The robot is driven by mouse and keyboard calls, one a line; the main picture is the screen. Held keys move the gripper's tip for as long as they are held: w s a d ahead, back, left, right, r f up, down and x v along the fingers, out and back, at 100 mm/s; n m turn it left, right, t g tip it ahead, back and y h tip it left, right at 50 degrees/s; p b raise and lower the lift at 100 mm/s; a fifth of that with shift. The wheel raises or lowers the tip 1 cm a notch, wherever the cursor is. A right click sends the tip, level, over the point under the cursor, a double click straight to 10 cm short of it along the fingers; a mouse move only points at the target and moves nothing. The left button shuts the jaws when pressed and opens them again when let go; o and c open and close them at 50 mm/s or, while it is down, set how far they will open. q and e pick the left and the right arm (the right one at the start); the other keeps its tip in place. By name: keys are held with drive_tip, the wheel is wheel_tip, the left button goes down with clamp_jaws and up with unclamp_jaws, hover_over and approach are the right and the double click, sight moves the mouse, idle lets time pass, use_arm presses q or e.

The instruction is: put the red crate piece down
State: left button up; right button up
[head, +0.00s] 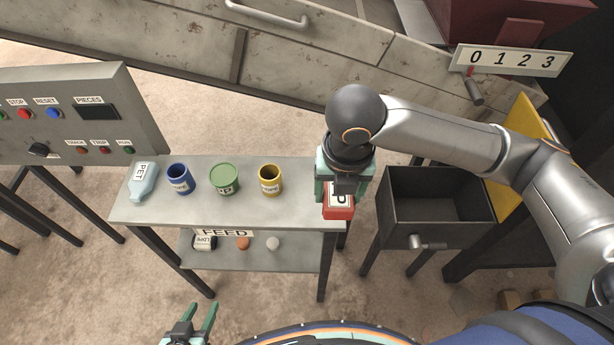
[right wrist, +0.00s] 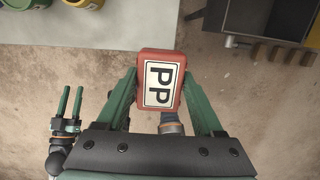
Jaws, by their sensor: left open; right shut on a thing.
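The red crate piece (head: 338,213) has a white label that reads "PP" in the right wrist view (right wrist: 173,98). My right gripper (head: 341,196) is shut on it, with one green finger on each side. In the head view the piece appears at the right end of the grey feed table (head: 205,213). In the right wrist view it shows mostly over floor, just off the table's edge; its height above the table is hard to tell. My left gripper (head: 197,322) is open and empty at the bottom of the head view.
A dark open bin (head: 440,235) stands to the right.

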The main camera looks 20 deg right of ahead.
drive_tip(key=w+f, duration=0.2)
drive_tip(key=w, duration=0.1)
drive_tip(key=w+f, duration=0.3)
drive_tip(key=w, duration=0.1)
drive_tip(key=w+f, duration=0.3)
drive_tip(key=shift+w+a+b, duration=0.15)
drive_tip(key=shift+w+b, duration=0.1)
drive_tip(key=shift+b, duration=0.15)
drive_tip(key=shift+w+f, duration=0.35)
drive_tip(key=shift+f, duration=1.5)
drive_tip(key=shift+f, duration=0.15)
drive_tip(key=o, duration=1.4)
drive_tip(key=shift+c, duration=0.2)
wheel_tip(320, 180, up, 12)
drive_tip(key=s, duration=0.1)
drive_tip(key=shift+s+a+p, duration=0.2)
drive_tip(key=shift+s+p, duration=0.05)
drive_tip(key=shift+p, duration=0.2)
